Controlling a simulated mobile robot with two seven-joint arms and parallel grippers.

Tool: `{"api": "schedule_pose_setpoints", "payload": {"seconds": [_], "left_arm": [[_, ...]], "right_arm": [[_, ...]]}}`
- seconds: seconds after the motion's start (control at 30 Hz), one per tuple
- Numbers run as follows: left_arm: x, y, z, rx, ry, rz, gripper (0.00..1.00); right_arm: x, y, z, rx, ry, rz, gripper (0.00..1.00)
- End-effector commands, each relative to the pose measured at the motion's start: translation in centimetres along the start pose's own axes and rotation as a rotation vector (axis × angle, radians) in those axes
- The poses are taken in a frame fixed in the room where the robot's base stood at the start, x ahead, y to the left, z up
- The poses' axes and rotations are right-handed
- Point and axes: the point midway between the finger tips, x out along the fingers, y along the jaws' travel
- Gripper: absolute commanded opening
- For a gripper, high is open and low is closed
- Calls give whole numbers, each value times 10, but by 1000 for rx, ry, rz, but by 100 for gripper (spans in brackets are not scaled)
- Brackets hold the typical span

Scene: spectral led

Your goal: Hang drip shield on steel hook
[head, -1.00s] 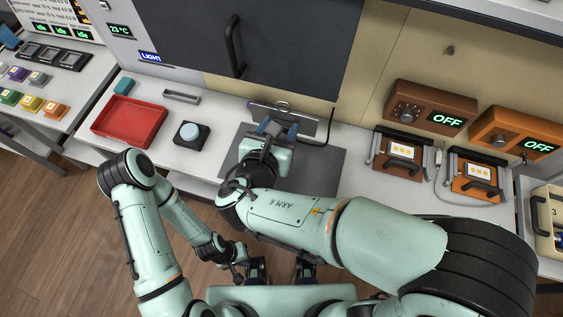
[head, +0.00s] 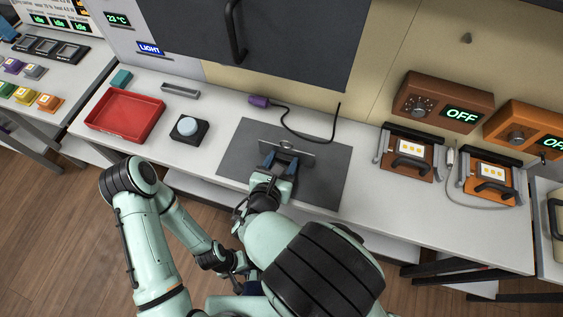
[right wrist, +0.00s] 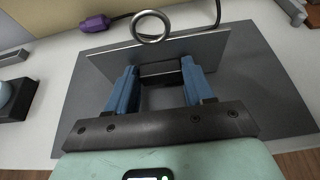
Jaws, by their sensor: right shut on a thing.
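The drip shield (head: 301,151) is a thin grey plate with a ring on its upper edge and a dark handle on its near face. It stands roughly upright over the dark mat; I cannot tell whether it touches it. My right gripper (head: 282,161) is shut on its handle. In the right wrist view the blue fingers (right wrist: 160,82) are either side of the handle, and the shield (right wrist: 205,52) with its ring shows beyond. The steel hook (head: 467,38) appears as a small grey piece on the beige wall, upper right. My left gripper (head: 236,277) is low and partly hidden.
The dark mat (head: 235,155) lies on the white bench. A purple plug (head: 259,101) with a black cable lies behind it. A red tray (head: 125,116) and blue button (head: 189,126) are left. Orange-brown devices reading OFF (head: 443,103) stand right, below the hook. A dark door (head: 290,40) juts above.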

Motion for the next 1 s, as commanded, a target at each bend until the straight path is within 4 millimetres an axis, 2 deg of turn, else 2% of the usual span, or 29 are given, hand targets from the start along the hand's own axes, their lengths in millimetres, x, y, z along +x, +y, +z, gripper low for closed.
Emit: {"api": "schedule_pose_setpoints", "payload": {"seconds": [0.4, 0.43, 0.5, 0.9, 1.0], "left_arm": [[3, 0, -2, 1, 5, 1, 0], [2, 0, -2, 1, 5, 1, 0], [2, 0, -2, 1, 5, 1, 0], [4, -1, -2, 1, 7, 1, 0], [1, 0, -1, 1, 5, 1, 0]], "right_arm": [[2, 0, -5, 1, -1, 1, 14], [2, 0, -4, 1, -1, 1, 62], [2, 0, -4, 1, -1, 1, 78], [2, 1, -4, 0, -3, 1, 78], [-14, 2, -3, 2, -1, 5, 78]]}}
